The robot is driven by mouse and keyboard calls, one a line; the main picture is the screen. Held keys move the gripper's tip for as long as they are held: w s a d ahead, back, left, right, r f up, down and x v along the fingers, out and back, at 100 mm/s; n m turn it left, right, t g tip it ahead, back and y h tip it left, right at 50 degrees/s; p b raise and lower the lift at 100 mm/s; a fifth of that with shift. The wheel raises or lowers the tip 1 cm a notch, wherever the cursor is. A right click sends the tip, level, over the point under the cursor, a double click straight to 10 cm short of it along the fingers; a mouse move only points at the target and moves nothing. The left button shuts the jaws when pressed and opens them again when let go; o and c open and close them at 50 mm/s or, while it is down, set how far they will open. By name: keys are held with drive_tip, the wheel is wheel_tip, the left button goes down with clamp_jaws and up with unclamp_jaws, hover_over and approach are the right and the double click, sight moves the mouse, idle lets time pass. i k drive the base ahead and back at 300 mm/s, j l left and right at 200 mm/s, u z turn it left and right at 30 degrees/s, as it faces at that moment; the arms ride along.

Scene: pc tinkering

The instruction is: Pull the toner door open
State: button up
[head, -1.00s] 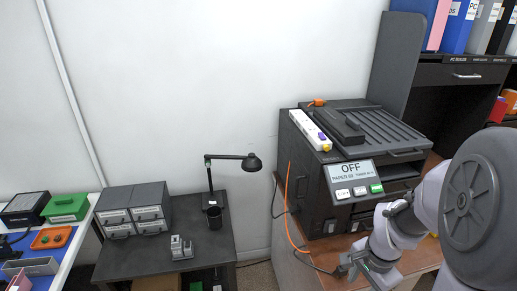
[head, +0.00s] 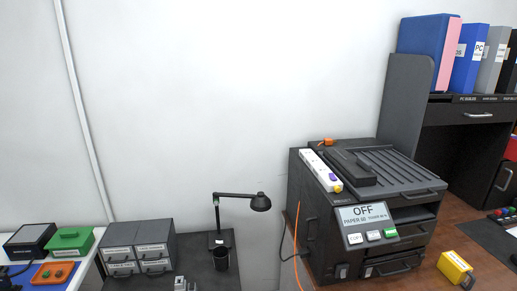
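I see no label that tells which part is the toner door, and no front part stands clearly swung open. My gripper and arm are out of view.
A yellow object (head: 455,268) lies on the desk (head: 452,240) right of the printer. A white power strip (head: 320,170) lies on the printer's top, and an orange cable (head: 297,250) hangs at its left. A lamp (head: 240,200) and grey drawers (head: 138,245) stand further left.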

sight(418, 234)
drive_tip(key=i+l+z, duration=0.25)
drive_tip(key=i+z, duration=0.6)
drive_tip(key=z, duration=0.15)
